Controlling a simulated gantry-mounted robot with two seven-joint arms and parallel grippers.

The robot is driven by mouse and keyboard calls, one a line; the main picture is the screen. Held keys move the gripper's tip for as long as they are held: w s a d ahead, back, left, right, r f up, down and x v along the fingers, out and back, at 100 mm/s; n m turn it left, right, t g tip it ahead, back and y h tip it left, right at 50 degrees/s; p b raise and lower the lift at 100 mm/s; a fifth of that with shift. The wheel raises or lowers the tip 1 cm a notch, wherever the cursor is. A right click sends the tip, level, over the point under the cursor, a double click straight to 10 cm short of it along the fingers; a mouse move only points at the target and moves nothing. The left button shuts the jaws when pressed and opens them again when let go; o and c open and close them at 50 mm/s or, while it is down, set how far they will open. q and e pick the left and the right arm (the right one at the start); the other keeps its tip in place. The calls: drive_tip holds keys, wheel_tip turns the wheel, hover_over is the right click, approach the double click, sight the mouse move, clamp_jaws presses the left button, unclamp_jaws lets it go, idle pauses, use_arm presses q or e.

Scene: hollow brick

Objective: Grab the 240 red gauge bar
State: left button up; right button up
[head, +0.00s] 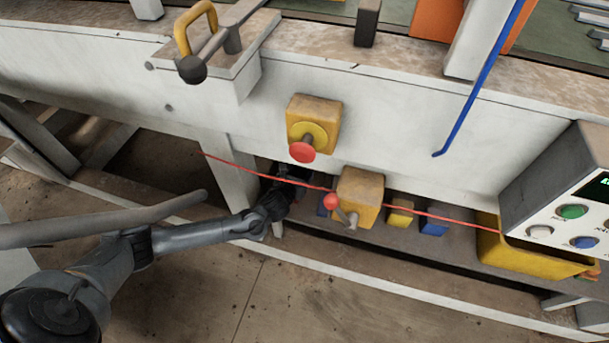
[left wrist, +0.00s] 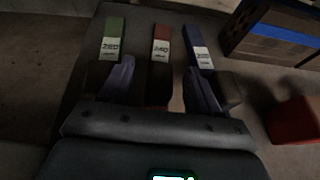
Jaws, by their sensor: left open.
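In the left wrist view, the red gauge bar (left wrist: 161,40) lies between a green bar (left wrist: 114,32) and a blue bar (left wrist: 193,37). Its white label appears to read 240. The green bar's label looks like 250 or similar; the blue bar's is too small to read. My left gripper (left wrist: 159,68) is open, with one finger on each side of the red bar's line, partly covering the green and blue bars. In the head view my left gripper (head: 287,178) reaches into shadow under the bench, where the bars are hidden. My right gripper is not in view.
A red cord (head: 430,214) stretches across in front of the lower shelf. A yellow box with a lever (head: 364,188) stands close right of my gripper. A yellow bin (head: 520,258) is further right. A dark crate with a blue stripe (left wrist: 270,36) and a red block (left wrist: 296,122) lie right of the bars.

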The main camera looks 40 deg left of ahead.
sight(305, 168)
use_arm(q)
drive_tip(key=b+x, duration=0.1)
drive_tip(key=x, duration=0.1)
drive_tip(key=b+x, duration=0.2)
drive_tip(key=shift+d+f, duration=0.15)
drive_tip(key=shift+d, duration=0.1)
drive_tip(key=shift+w+a, duration=0.25)
drive_tip(key=shift+w, duration=0.15)
drive_tip(key=shift+s+d, duration=0.15)
drive_tip(key=shift+c, duration=0.5)
clamp_jaws()
